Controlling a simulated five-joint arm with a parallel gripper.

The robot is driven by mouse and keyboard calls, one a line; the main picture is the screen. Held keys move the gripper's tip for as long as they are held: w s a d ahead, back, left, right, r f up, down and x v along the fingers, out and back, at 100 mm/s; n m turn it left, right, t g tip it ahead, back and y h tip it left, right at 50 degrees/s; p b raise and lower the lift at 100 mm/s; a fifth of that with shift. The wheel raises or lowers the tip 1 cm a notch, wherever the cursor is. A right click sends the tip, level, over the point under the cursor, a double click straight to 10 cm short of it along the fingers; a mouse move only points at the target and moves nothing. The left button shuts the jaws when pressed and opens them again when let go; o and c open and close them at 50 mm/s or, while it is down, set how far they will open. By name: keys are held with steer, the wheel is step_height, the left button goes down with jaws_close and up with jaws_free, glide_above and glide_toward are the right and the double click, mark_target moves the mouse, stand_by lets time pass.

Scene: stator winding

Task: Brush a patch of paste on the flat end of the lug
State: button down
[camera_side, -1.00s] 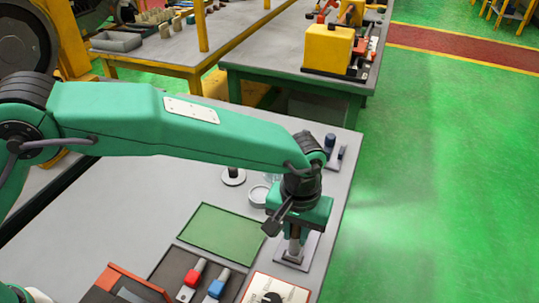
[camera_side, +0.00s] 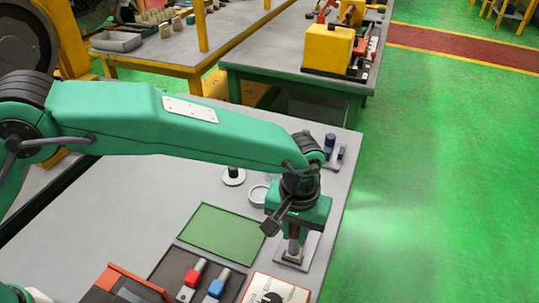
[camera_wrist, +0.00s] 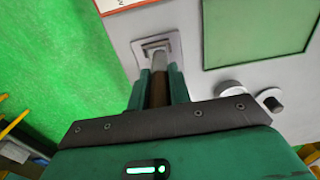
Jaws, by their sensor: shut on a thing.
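My gripper (camera_wrist: 158,85) points down at the right edge of the grey bench and is shut on a brown-handled brush (camera_wrist: 159,92). The brush's pale grey lower part reaches toward a square grey plate (camera_wrist: 171,44), also below the gripper in the side view (camera_side: 308,252). A small pale metal piece in a dark frame (camera_wrist: 146,46), perhaps the lug, sits on this plate. The brush tip overlaps it, and I cannot tell whether they touch. No paste patch can be made out. In the side view my gripper (camera_side: 294,228) hides the brush's upper part.
A green mat (camera_side: 220,232) lies left of the plate. A round pale dish (camera_side: 256,195) and a black-knobbed white piece (camera_side: 233,178) stand behind it. A dark tray (camera_side: 172,268) holds red-handled and blue-handled tools. A red-edged sheet (camera_side: 254,288) lies in front.

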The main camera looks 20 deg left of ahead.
steer(key=shift+d, duration=0.3)
stand_by(0.5)
steer(key=shift+a, duration=0.35)
stand_by(0.5)
steer(key=shift+d, duration=0.35)
steer(key=shift+a, duration=0.2)
stand_by(0.6)
steer(key=shift+r, duration=0.2)
steer(key=shift+r, duration=3.4)
